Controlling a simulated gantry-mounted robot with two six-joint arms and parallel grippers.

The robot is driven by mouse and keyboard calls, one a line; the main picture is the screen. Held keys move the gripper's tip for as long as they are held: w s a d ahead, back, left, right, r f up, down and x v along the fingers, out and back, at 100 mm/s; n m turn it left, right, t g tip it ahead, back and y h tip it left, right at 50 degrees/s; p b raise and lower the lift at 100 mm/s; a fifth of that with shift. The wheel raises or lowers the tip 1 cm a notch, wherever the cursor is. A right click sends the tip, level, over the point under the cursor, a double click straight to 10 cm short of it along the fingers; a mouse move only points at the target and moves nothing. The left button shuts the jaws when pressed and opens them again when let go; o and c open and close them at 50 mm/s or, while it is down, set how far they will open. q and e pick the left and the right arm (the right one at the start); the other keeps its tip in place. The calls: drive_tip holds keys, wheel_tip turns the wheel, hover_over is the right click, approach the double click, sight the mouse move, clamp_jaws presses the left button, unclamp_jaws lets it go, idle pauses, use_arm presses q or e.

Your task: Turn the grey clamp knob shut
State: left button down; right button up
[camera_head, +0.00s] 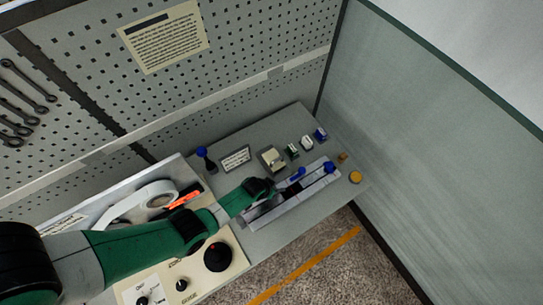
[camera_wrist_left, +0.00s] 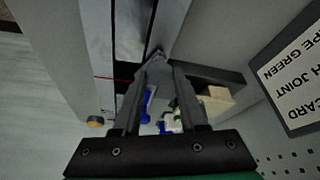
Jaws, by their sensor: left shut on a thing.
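My left gripper (camera_head: 268,189) reaches in from the left over the near left end of a long metal fixture (camera_head: 296,203) on the bench. In the left wrist view, the fingertips of the left gripper (camera_wrist_left: 158,60) come together on a small grey piece, which looks like the grey clamp knob (camera_wrist_left: 158,50). The fingers hide most of it, so its turn angle cannot be told. A blue handle (camera_head: 298,173) and a blue knob (camera_head: 330,167) sit farther along the fixture. The right gripper is not in view.
A beige block (camera_head: 273,158) and several small parts stand behind the fixture. A blue-topped post (camera_head: 203,155) and a label card (camera_head: 235,158) are behind. A control panel (camera_head: 238,255) lies in front, left of the fixture.

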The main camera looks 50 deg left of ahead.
use_arm(q)
drive_tip(key=m+h, duration=0.1)
drive_tip(key=m, duration=0.1)
drive_tip(key=shift+a+f+m+b, duration=0.1)
drive_tip(key=shift+a+m+b, duration=0.05)
drive_tip(key=shift+m+b, duration=0.25)
drive_tip(key=m+h+b, duration=0.1)
drive_tip(key=m, duration=0.2)
drive_tip(key=shift+a+m+h, duration=0.15)
drive_tip(key=shift+m+h, duration=0.15)
drive_tip(key=m+h, duration=0.1)
drive_tip(key=m, duration=0.2)
drive_tip(key=shift+w+a+m+g, duration=0.1)
drive_tip(key=shift+m+g, duration=0.2)
drive_tip(key=shift+g, duration=0.1)
drive_tip(key=shift+m+g+h+b, duration=0.35)
drive_tip(key=shift+m+g+h, duration=0.05)
drive_tip(key=shift+m, duration=1)
drive_tip(key=shift+c, duration=2.3)
unclamp_jaws()
